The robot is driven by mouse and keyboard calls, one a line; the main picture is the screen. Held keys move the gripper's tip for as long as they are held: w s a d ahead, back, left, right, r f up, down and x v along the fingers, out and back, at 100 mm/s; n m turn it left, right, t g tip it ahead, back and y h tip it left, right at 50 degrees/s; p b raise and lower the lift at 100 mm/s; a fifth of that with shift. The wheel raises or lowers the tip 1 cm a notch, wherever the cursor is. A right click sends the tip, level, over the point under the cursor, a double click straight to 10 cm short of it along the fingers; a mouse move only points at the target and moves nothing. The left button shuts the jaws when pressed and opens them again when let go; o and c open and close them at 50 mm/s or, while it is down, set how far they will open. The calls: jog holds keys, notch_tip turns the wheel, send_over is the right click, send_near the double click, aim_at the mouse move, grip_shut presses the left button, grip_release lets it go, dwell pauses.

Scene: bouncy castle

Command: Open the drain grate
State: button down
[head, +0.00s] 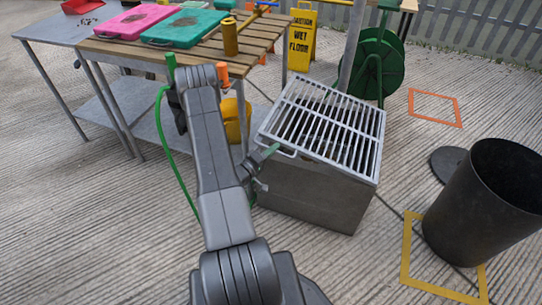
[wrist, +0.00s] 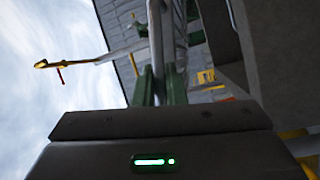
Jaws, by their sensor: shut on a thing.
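The drain grate (head: 325,122) is a pale metal frame with dark slots between its bars. It lies across the top of a grey metal box (head: 315,194) in the head view; I cannot tell whether it is slightly raised. Its handle (head: 286,153) sticks out at the near left edge. My gripper (head: 271,150) is at this handle, with green fingertips shut on it. In the wrist view my gripper (wrist: 160,85) has its green fingers on either side of a grey bar (wrist: 156,40). The contact is partly hidden in the head view.
A slatted wooden table (head: 262,38) with pink and teal cases stands behind my arm. A yellow wet-floor sign (head: 301,38) and green hose reel (head: 378,68) stand behind the box. A black bin (head: 485,205) is at right. A green hose (head: 168,150) hangs beside my arm.

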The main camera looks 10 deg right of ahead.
jog(key=s+d+r+m+y+p, duration=0.1)
jog(key=s+d+r+m+p, duration=0.2)
jog(key=d+r, duration=0.35)
jog(key=s+d+r+m+g+y+p, duration=0.1)
jog(key=s+d+r+m+p, duration=0.15)
jog(key=r, duration=0.75)
jog(key=s+d+r+m+y+p, duration=0.15)
jog(key=s+d+r+p, duration=0.3)
jog(key=r, duration=0.45)
jog(key=s+d+r+m+y, duration=0.1)
jog(key=s+d+m, duration=0.1)
jog(key=s+d, duration=0.3)
jog(key=s+d+r+m+y+p, duration=0.1)
jog(key=s+d, duration=0.4)
jog(key=d, duration=0.6)
jog(key=s+d+r+m+t+y, duration=0.1)
jog(key=s+d+r+m+y, duration=0.1)
jog(key=s+d, duration=0.4)
jog(key=shift+d+r+m, duration=0.75)
jog(key=shift+d+m, duration=0.05)
jog(key=shift+d, duration=0.8)
jog(key=c, duration=1.5)
grip_release()
